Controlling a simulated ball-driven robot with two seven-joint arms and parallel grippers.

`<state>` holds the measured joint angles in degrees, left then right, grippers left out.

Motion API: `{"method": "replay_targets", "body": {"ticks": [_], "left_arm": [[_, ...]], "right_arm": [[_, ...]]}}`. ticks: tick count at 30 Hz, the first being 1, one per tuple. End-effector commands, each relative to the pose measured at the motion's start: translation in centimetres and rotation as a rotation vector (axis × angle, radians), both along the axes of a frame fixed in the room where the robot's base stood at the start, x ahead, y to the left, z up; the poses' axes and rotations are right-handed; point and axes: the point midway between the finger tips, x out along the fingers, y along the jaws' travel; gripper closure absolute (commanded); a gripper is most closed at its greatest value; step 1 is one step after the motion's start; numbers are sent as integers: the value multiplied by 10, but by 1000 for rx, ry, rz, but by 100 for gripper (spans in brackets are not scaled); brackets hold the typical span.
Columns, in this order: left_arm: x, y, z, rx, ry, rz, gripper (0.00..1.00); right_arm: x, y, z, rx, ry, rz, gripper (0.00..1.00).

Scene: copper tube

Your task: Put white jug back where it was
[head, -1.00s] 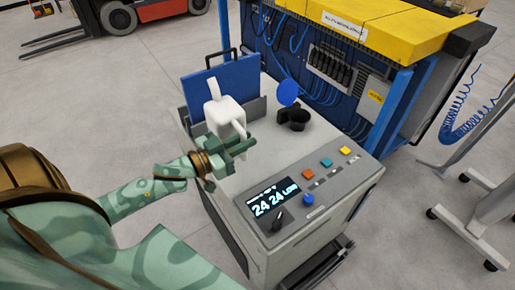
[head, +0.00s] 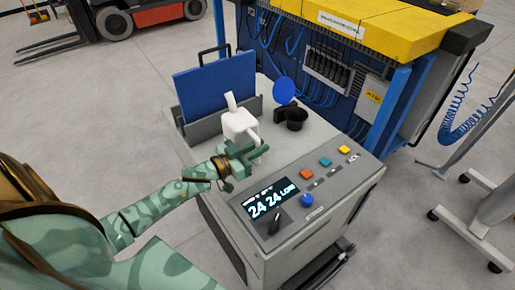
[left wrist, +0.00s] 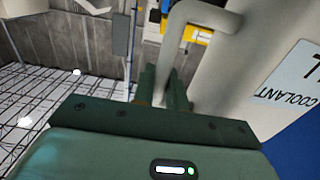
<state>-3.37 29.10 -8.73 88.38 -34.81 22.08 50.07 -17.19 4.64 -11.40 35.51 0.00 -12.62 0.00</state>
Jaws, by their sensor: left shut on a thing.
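The white jug (head: 237,124) is in the head view, over the top of the grey machine cart near the blue panel. It looks upright; whether it touches the cart top I cannot tell. My left gripper (head: 250,153) is at its near side, shut on its handle. In the left wrist view the jug's handle (left wrist: 205,15) runs to the fingers of my left gripper (left wrist: 165,90), and a label with "COOLANT" shows on the jug's pale side. My right gripper is not in view.
The grey cart (head: 285,170) carries a display (head: 270,200), coloured buttons and a knob. A blue panel (head: 215,85) stands in a grey holder behind the jug. A black cup-like opening (head: 296,118) with a raised blue lid (head: 284,92) is to the right.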

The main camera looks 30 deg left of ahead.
Motion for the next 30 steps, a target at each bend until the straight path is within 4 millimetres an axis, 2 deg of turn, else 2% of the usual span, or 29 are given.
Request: {"method": "replay_targets", "body": {"ticks": [3, 4, 6, 15, 17, 20, 30], "left_arm": [[0, 0, -2, 1, -3, 0, 100], [0, 0, -2, 0, 0, 0, 78], [0, 0, -2, 0, 0, 0, 64], [0, 0, 1, 1, 0, 0, 64], [-6, 2, -1, 0, 3, 0, 64], [-21, 9, -1, 1, 4, 1, 64], [-91, 38, -1, 1, 4, 1, 64]], "right_arm": [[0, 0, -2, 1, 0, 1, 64], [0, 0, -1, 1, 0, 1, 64], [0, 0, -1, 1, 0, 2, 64], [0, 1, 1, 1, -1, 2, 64], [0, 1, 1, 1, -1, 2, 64], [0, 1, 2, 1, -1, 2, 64], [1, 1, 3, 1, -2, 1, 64]]}}
